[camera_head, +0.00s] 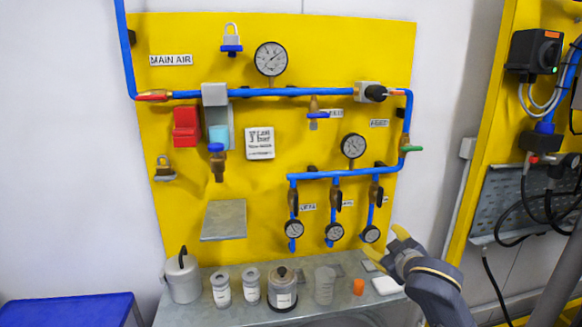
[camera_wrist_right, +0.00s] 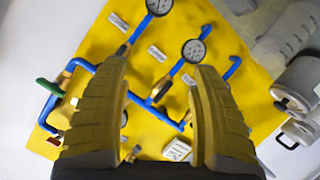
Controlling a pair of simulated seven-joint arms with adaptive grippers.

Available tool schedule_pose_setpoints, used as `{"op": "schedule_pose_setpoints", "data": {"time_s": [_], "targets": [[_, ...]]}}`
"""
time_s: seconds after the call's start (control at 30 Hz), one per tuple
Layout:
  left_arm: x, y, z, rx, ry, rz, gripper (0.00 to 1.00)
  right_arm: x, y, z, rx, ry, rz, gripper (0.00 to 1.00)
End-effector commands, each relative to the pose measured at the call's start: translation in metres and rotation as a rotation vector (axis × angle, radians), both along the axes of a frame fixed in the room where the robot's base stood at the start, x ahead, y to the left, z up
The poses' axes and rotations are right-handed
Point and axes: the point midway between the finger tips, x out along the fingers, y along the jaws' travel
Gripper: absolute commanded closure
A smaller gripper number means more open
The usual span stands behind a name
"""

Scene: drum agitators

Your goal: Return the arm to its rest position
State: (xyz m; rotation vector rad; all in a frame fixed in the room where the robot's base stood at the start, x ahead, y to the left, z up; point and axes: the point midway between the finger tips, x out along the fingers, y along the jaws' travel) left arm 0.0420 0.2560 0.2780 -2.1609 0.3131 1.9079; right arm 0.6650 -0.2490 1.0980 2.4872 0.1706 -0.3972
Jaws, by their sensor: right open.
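My right gripper (camera_head: 391,247) is at the lower right of the yellow panel (camera_head: 270,215) in the head view, in front of the panel's lower right edge. In the right wrist view its two fingers (camera_wrist_right: 163,100) stand apart with nothing between them, and the panel with its blue pipes (camera_wrist_right: 150,112) and gauges lies beyond. The fingers look empty and I see no object held. My left gripper is in neither view.
A grey shelf (camera_head: 205,313) below the panel holds a white canister (camera_head: 182,278), several jars, and an orange piece (camera_head: 358,287). A green-handled valve (camera_head: 411,149) sticks out on the right. A second yellow frame with cables (camera_head: 487,110) stands at the right. A blue stool (camera_head: 68,311) is lower left.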

Motion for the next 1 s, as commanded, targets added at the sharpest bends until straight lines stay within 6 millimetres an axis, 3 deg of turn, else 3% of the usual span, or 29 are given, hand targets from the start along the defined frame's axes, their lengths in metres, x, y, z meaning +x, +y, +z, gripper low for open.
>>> {"op": "schedule_pose_setpoints", "data": {"time_s": [0.03,0.2,0.5,0.73,1.0], "targets": [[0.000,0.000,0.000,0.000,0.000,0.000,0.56,-0.013,0.000,-0.026,-0.006,0.030,-0.008,0.35],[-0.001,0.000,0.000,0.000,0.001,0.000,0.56,-0.055,-0.005,-0.096,-0.042,0.111,-0.050,0.35],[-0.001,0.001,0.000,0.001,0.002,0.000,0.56,-0.151,-0.021,-0.198,-0.124,0.267,-0.126,0.35],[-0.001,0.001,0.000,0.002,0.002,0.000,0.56,-0.239,-0.036,-0.256,-0.200,0.395,-0.186,0.35],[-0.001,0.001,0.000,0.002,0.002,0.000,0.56,-0.313,-0.051,-0.286,-0.275,0.501,-0.232,0.35]]}}
